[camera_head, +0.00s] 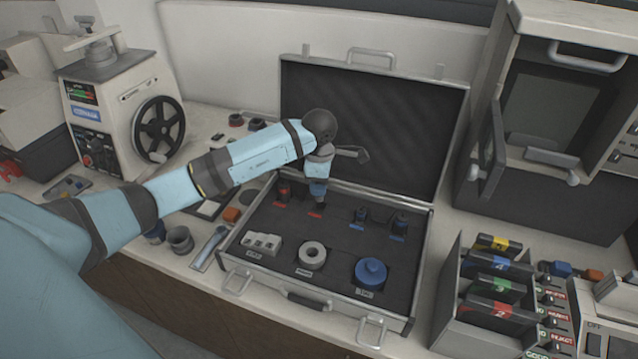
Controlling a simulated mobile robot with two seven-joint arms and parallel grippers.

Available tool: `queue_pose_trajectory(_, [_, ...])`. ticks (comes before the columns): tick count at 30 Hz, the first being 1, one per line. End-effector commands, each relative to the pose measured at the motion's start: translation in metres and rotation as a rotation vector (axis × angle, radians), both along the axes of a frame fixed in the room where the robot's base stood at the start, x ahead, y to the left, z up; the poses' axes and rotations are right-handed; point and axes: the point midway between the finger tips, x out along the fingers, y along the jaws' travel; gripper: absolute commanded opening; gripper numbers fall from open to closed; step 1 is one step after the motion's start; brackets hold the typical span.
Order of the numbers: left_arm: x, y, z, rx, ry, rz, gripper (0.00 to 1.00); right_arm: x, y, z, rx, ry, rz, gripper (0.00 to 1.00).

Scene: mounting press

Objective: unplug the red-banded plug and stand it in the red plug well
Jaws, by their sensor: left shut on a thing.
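My left gripper (319,191) points down inside the open case (340,264), above a red label in its back row. It is shut on a small dark piece that looks like the red-banded plug (319,204); the fingers hide most of it, and I cannot tell whether it touches the foam. A red and dark fitting (284,191) stands just left of the gripper, by another red label. I cannot make out the red plug well; it may be under the gripper. My right gripper is not in view.
The case also holds blue-labelled dark fittings (399,222), a grey block (262,243), a white ring (312,254) and a blue knobbed disc (370,272). Its raised lid (400,125) stands behind. A press with a handwheel (159,129) is left; a cartridge rack (452,280) is right.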

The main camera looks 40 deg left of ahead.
Motion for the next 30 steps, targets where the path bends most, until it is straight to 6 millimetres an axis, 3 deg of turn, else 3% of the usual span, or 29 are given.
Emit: queue_pose_trajectory(30, [0.0, 0.0, -0.021, 0.0, 0.0, 0.0, 0.05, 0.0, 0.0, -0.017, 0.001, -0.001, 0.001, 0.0])
